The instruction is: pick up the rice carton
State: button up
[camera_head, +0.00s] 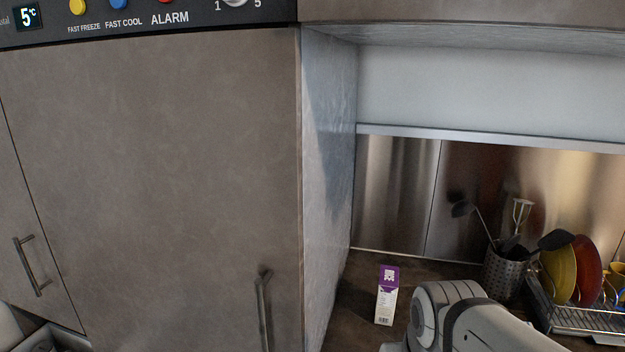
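A small white carton with a purple top (387,296) stands upright on the dark brown counter (360,290), near the tall cabinet's side panel. Its label is too small to read, but it is the only carton in view. My white arm (470,325) shows at the bottom, just right of the carton, with a gap between them in the picture. My gripper is not in view, so its state does not show.
A metal utensil holder (505,274) and a dish rack (590,322) with coloured plates stand right of the carton. The tall cabinet (160,180) with its side panel (328,170) bounds the left. An upper cabinet (490,85) hangs above the counter.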

aim_at(389, 276)
jog(key=k, duration=1.65)
jog(key=u, duration=0.35)
jog(key=i, duration=2)
jog(key=z, duration=0.9)
